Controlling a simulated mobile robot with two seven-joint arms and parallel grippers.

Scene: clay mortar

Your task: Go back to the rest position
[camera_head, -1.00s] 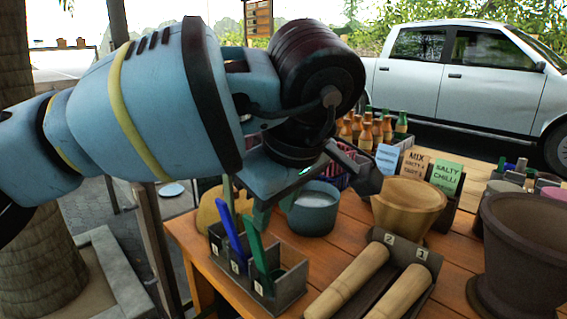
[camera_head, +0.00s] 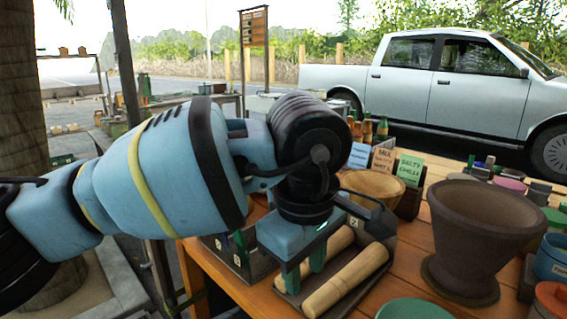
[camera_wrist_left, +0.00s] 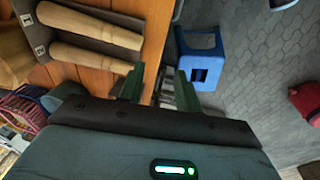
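My left arm comes in from the left in the head view. Its gripper (camera_head: 303,260) points down in front of the pestle tray, covering part of it. In the left wrist view the two green fingers (camera_wrist_left: 158,88) stand apart with nothing between them; the table edge and the paved floor show beyond. My right gripper is not in view.
The tray (camera_head: 391,246) holds two wooden pestles (camera_head: 345,281). A brown clay mortar (camera_head: 480,225) stands to the right, a wooden bowl (camera_head: 374,184) behind. A blue stool (camera_wrist_left: 203,58) stands on the floor beyond the table edge.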

